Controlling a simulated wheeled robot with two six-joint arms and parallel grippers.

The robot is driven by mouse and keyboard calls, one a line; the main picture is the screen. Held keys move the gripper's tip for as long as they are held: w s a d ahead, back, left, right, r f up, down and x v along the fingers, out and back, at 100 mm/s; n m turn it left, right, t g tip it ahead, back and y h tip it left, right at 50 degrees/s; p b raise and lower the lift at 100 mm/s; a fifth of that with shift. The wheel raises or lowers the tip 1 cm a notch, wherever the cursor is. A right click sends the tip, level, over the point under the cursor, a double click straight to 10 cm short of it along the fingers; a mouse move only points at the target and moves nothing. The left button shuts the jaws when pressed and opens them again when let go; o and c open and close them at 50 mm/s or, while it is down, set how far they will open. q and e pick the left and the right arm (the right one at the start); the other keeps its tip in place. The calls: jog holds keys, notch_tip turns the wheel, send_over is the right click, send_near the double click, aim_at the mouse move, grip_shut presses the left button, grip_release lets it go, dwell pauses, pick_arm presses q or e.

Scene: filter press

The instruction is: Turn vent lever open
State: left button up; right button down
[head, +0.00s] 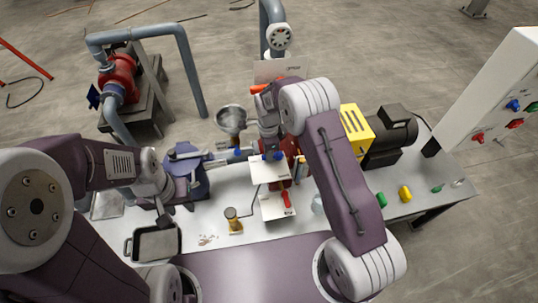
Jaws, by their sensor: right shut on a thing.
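My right gripper (270,151) points down over the press at the middle of the bench and is shut on a small blue handle (278,156). This handle looks like the vent lever, but the jaws hide most of it and its angle cannot be told. Another blue handle (237,152) sits on the pipework just to the left, below the steel funnel (231,119). My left gripper (163,215) hangs above the dark tray at the front left, apart from the press. Its fingers are too small to tell open from shut.
A dark tray (155,243), a brass-coloured jar (233,217) and a red-handled tool (286,198) are on the bench. A yellow-guarded motor (356,128) stands at the right, near a white control panel (499,95). A blue vise-like block (188,170) stands left of the press.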

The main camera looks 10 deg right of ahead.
jog(key=shift+w+r+m, duration=0.1)
jog(key=shift+w+m, duration=0.15)
jog(key=shift+m, duration=0.15)
jog(key=c, duration=1.3)
grip_release()
jog(key=shift+s, duration=0.1)
jog(key=shift+r, duration=0.25)
notch_tip(320, 180, up, 8)
jog(key=shift+r+b, duration=0.25)
jog(key=shift+b, duration=1)
